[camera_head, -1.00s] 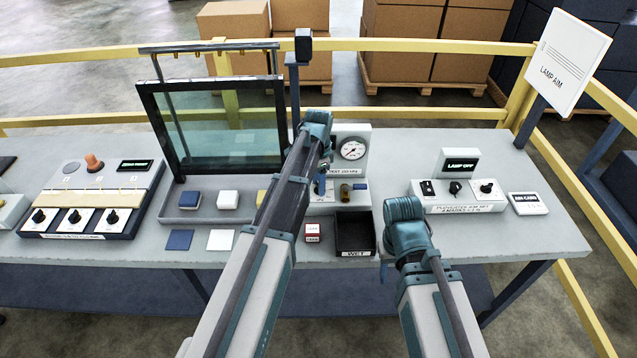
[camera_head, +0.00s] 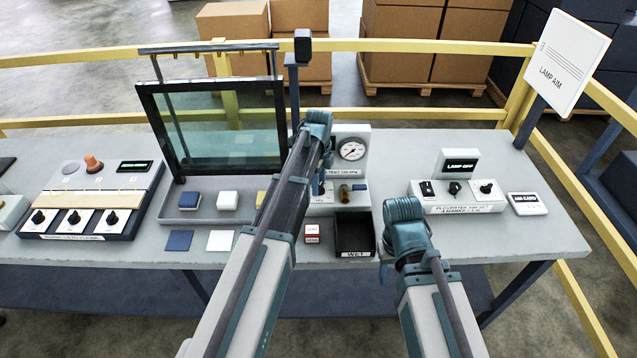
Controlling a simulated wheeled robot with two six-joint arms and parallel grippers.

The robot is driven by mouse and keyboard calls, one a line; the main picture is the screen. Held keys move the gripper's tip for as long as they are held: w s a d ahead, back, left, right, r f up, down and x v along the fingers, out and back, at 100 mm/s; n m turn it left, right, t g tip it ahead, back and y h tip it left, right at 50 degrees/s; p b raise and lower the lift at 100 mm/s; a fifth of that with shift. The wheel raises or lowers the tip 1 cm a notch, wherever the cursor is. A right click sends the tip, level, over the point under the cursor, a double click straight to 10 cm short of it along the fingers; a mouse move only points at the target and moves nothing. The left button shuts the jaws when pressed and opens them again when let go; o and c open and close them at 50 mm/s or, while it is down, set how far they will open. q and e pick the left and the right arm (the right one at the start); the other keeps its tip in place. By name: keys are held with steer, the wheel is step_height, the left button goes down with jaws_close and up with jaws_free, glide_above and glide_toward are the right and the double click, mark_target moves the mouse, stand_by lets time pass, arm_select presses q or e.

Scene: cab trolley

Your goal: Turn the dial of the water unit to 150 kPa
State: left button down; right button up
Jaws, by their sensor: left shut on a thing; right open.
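The water unit (camera_head: 361,135) is a pale box with a round white gauge (camera_head: 352,150), standing at the back middle of the bench. The gauge needle is too small to read surely. A label under the gauge is partly hidden by my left arm. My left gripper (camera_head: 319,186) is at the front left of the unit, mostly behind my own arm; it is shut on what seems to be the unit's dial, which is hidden. A small brass fitting (camera_head: 345,191) shows just right of it. My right gripper (camera_head: 384,268) hangs at the bench's front edge, apart from the unit, mostly hidden by its wrist.
A black tray (camera_head: 355,233) marked WET and a small red-and-white box (camera_head: 312,233) lie in front of the unit. A framed glass pane (camera_head: 225,135) stands to the left. A lamp control box (camera_head: 457,197) is to the right. Yellow rails (camera_head: 430,113) run behind.

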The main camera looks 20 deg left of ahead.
arm_select(q)
steer(key=shift+m, duration=0.3)
stand_by(0.4)
steer(key=shift+c, duration=1.4)
jaws_free()
steer(key=shift+r, duration=0.15)
step_height(320, 180, up, 14)
steer(key=p, duration=1.4)
steer(key=shift+f, duration=0.2)
